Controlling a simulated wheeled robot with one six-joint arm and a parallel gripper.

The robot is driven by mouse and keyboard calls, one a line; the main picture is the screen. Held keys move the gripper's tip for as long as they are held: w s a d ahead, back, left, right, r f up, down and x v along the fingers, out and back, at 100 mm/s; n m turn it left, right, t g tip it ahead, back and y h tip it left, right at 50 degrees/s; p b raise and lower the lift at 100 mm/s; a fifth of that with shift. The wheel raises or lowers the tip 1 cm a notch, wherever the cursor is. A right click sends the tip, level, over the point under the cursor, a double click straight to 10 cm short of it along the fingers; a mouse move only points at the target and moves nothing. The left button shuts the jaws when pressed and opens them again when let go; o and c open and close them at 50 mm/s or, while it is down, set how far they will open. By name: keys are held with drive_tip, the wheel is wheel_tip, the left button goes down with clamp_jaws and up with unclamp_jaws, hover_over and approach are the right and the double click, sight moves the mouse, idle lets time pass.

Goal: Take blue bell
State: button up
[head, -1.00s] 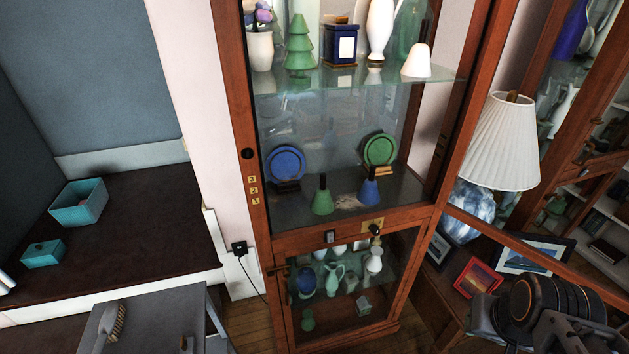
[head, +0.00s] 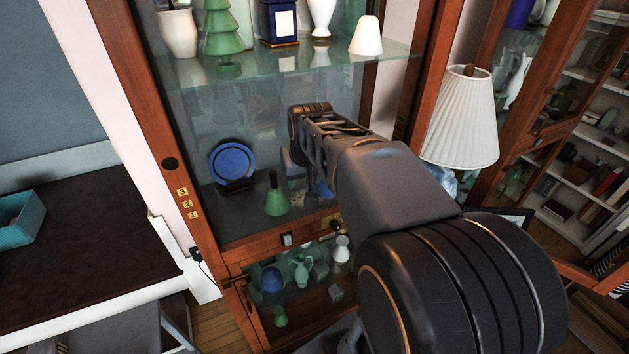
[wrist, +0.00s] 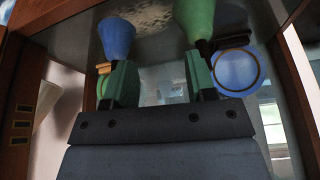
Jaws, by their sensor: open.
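The blue bell (head: 323,191) stands on the cabinet's middle floor, partly hidden by my gripper in the head view. In the wrist view, which looks upside down, the blue bell (wrist: 117,38) is at upper left, by the left finger. My gripper (head: 300,172) is open and points into the cabinet compartment. In the wrist view my gripper's two fingers (wrist: 160,82) are apart with nothing between them. A green bell (head: 276,200) stands left of the blue one; in the wrist view the green bell (wrist: 195,18) is near the right finger.
A blue plate (head: 232,163) on a stand is behind the green bell. A glass shelf (head: 215,78) above holds a green tree and white pieces. Wooden cabinet posts (head: 135,110) flank the opening. A white-shaded lamp (head: 462,120) stands to the right.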

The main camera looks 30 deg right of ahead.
drive_tip(key=shift+m+h, duration=0.4)
drive_tip(key=shift+m, duration=0.5)
drive_tip(key=w+d, duration=0.1)
drive_tip(key=d, duration=0.2)
drive_tip(key=w+d, duration=0.2)
drive_tip(key=d, duration=0.2)
drive_tip(key=w+d, duration=0.2)
drive_tip(key=d, duration=0.2)
drive_tip(key=shift+w+d+f, duration=0.1)
drive_tip(key=shift+w+f, duration=0.1)
drive_tip(key=shift+p+x, duration=0.35)
drive_tip(key=shift+x, duration=2.4)
drive_tip(key=shift+s+d, duration=0.1)
drive_tip(key=shift+d, duration=0.05)
clamp_jaws()
